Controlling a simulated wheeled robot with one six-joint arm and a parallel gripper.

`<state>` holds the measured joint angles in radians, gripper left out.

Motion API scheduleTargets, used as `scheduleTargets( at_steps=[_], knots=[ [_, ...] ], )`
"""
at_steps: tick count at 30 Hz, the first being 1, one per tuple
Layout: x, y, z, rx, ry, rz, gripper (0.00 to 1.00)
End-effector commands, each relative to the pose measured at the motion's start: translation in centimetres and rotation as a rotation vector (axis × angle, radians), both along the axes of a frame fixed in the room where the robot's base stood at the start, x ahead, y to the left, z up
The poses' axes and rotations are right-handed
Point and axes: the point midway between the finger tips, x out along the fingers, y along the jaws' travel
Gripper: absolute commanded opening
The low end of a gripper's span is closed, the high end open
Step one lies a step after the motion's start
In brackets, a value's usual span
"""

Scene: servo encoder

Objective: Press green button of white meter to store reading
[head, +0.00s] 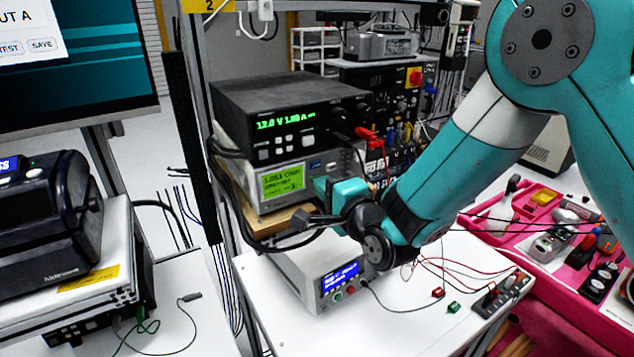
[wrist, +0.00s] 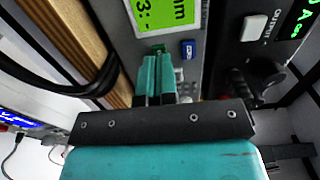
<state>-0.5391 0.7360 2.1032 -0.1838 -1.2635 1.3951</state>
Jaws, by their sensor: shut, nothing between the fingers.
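The white meter (head: 285,185) with a lit green screen stands on a wooden shelf under a black power supply. In the wrist view its front face (wrist: 213,45) and part of its green screen (wrist: 163,14) show. Its green button (wrist: 158,47) shows right at my fingertips, with a blue button (wrist: 188,48) beside it. My gripper (head: 319,184) is shut and empty, at the meter's front to the right of the screen. The closed teal fingers (wrist: 157,62) line up with the green button and partly cover it. I cannot tell whether they touch it.
The black power supply (head: 285,110) sits on top of the meter, its knob (wrist: 268,84) near my fingers. The wooden shelf edge (wrist: 98,45) and black cables (wrist: 60,70) run alongside. Below stands a white box (head: 322,272) with a blue display and green and red buttons.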

Motion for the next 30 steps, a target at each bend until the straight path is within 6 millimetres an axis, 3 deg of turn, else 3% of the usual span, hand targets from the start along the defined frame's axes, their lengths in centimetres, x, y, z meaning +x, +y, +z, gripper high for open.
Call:
scheduleTargets(
  at_steps=[15, 30],
  knots=[
    [-0.9, -0.6, -0.2, 0.001, -0.001, -0.001, 0.00],
    [-5.2, -3.6, -0.4, 0.002, -0.002, -0.001, 0.00]
  ],
)
